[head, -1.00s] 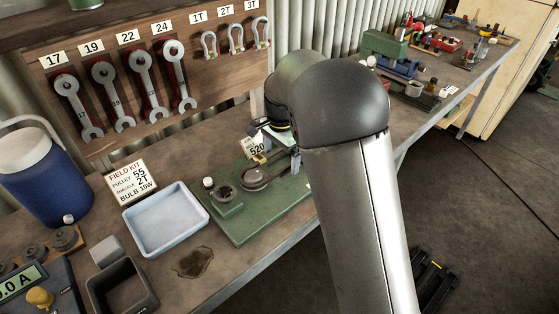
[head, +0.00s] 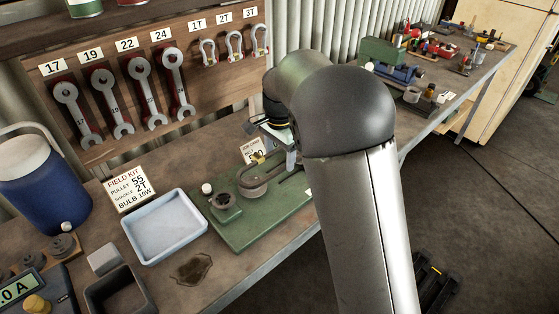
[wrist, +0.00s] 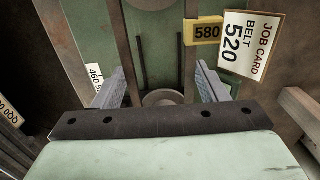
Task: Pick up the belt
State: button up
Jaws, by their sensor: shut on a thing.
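The belt (head: 264,166) is a dark loop above the green board (head: 235,232) on the bench in the head view. In the wrist view its two strands (wrist: 191,55) run between my fingers, with a yellow 580 tag (wrist: 203,31) beside the right one. My gripper (head: 287,150) is shut on the belt, its fingers (wrist: 160,82) outside the strands. A round pulley (wrist: 163,97) shows below, between the fingers. A job card (wrist: 250,45) reads belt 520; it is partly hidden behind my gripper in the head view (head: 252,149). My arm hides the board's right part.
A blue-white tray (head: 165,226) and a field kit card (head: 128,189) stand left of the board. A blue cooler (head: 45,185) is farther left. Wrenches (head: 140,92) and shackles (head: 235,45) hang on the back panel. A vise (head: 395,70) stands farther along the bench.

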jog(key=s+d+r+b, duration=0.2)
jog(key=s+r+b, duration=0.1)
jog(key=s+r, duration=0.7)
jog(key=s, duration=0.3)
jog(key=shift+s+d+r, duration=0.35)
jog(key=shift+s+r, duration=0.05)
